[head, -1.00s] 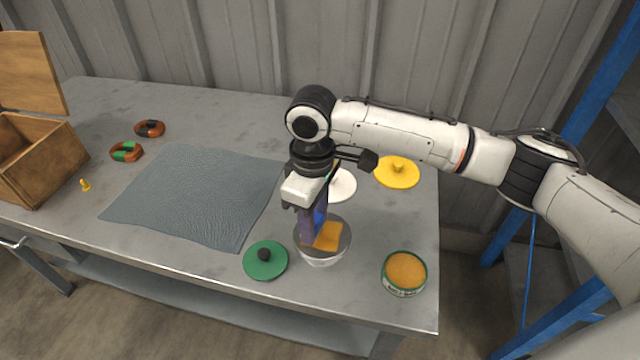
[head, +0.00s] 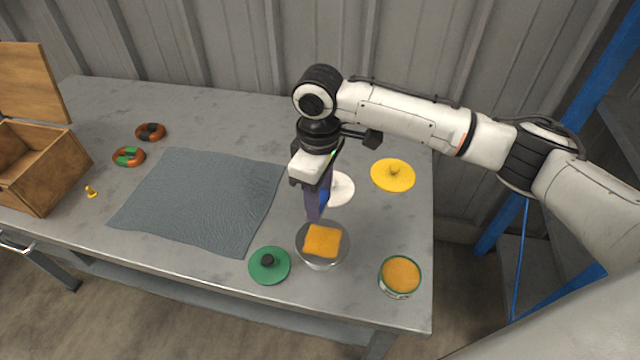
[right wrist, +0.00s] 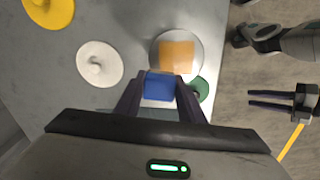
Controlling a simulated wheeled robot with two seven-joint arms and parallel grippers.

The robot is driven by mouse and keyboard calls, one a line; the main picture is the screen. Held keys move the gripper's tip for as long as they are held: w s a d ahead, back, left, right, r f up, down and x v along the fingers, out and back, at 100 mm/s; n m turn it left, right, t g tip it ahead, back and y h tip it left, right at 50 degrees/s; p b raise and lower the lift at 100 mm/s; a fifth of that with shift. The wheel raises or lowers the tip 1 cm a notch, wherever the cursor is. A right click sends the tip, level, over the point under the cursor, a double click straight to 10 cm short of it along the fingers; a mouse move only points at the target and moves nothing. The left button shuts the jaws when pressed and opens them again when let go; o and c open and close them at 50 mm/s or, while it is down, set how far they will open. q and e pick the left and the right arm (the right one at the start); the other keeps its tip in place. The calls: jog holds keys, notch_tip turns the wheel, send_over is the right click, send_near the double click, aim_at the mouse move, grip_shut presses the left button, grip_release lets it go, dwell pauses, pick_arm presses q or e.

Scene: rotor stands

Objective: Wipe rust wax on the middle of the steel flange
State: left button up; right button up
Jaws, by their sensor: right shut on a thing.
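The steel flange (head: 304,240) is a round silver disc with a raised body near the table's front edge. A square orange patch (head: 323,241) covers its middle, and the patch also shows in the right wrist view (right wrist: 177,55). My right gripper (head: 313,216) points down just behind and above the flange. It is shut on a blue block (right wrist: 160,87), apart from the patch as far as I can tell. An open tin of orange rust wax (head: 401,275) stands to the right. My left gripper (right wrist: 252,98) hangs beyond the table edge, fingers apart and empty.
A green knobbed disc (head: 268,266) lies left of the flange, a white one (head: 340,188) behind it and a yellow one (head: 393,175) farther back. A grey cloth (head: 200,198) and a wooden box (head: 50,175) are left.

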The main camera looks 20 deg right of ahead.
jog(key=shift+r, duration=1.3)
